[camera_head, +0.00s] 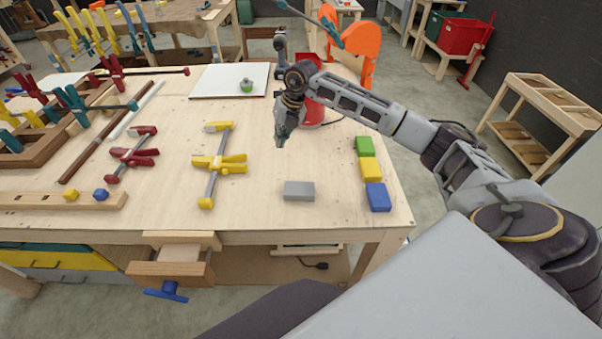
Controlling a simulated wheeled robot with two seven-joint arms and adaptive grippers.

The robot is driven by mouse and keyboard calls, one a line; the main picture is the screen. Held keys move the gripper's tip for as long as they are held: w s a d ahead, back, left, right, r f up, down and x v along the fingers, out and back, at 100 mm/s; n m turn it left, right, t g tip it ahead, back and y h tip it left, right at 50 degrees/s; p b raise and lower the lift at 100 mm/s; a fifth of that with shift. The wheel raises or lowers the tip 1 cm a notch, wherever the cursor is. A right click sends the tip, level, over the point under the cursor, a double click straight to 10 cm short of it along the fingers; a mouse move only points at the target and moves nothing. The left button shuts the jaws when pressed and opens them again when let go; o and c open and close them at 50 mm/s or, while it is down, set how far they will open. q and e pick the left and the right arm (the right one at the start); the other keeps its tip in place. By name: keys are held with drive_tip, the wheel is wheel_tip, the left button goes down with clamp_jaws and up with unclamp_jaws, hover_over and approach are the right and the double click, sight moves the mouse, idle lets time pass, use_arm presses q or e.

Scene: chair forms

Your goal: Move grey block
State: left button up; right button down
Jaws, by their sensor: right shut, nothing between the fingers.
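The grey block (299,191) lies flat on the wooden workbench (255,215), close to its front edge. My right gripper (281,141) is shut and empty. It hangs above the bench, pointing down, behind and slightly left of the grey block and apart from it. A green block (364,146), a yellow block (371,169) and a blue block (378,197) form a row along the right side of the bench. My left gripper is not in view.
A yellow clamp (221,165) lies left of the grey block, and a red clamp (132,155) farther left. A red container (312,105) stands behind my right gripper. A white board (215,82) with a small green-and-grey object lies at the back. The bench around the grey block is clear.

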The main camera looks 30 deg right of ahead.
drive_tip(key=d, duration=0.1)
drive_tip(key=m+g+h, duration=0.3)
hover_over(301, 172)
drive_tip(key=f, duration=0.1)
drive_tip(key=shift+d+m, duration=0.1)
drive_tip(key=shift+m, duration=0.3)
drive_tip(key=shift+f, duration=0.15)
wheel_tip(301, 172, down, 10)
drive_tip(key=shift+r+p, duration=0.1)
drive_tip(key=shift+p, duration=0.65)
drive_tip(key=shift+s+a+p, duration=0.4)
drive_tip(key=shift+s+a, duration=0.2)
drive_tip(key=shift+s, duration=0.2)
drive_tip(key=shift+s+a+p, duration=0.35)
drive_tip(key=shift+s+a, duration=0.2)
drive_tip(key=shift+s, duration=0.2)
drive_tip(key=shift+s+a, duration=0.1)
